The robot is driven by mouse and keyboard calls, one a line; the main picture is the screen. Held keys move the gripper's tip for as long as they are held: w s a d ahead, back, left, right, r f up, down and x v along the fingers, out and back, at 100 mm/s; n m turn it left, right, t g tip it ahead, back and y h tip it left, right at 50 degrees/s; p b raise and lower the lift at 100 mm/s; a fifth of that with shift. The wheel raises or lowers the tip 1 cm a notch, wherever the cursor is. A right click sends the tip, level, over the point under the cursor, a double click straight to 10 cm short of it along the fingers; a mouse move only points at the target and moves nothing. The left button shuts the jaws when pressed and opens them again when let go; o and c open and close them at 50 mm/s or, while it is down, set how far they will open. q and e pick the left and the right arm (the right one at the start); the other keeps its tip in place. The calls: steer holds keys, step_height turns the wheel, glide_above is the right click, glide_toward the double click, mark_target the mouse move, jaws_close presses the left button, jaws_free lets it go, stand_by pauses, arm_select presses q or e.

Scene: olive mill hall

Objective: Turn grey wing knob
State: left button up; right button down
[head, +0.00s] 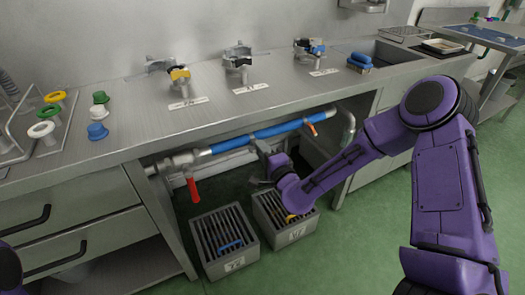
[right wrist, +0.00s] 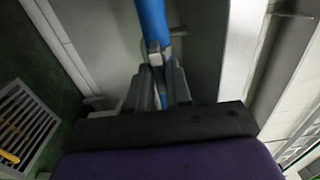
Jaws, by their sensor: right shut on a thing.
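The grey wing knob (right wrist: 154,54) sits at the blue pipe (right wrist: 152,20) in the right wrist view, between the two grey fingers of my right gripper (right wrist: 157,88). The gripper is shut on it. In the head view my right gripper (head: 262,152) reaches under the counter to the blue pipe (head: 236,144), and its own wrist and fingers hide most of the knob. My left gripper is out of view; only a bit of my left arm shows at the lower left edge.
A red lever (head: 193,189) hangs from the pipe at left, and an orange handle (head: 312,128) is at right. Two grated grey bins (head: 239,267) (head: 291,235) stand below. The counter edge (head: 200,152) runs just above the pipe.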

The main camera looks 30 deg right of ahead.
steer(key=shift+f, duration=0.1)
stand_by(0.4)
steer(key=c, duration=1.2)
jaws_free()
steer(key=s, duration=1)
steer(key=shift+s, duration=0.35)
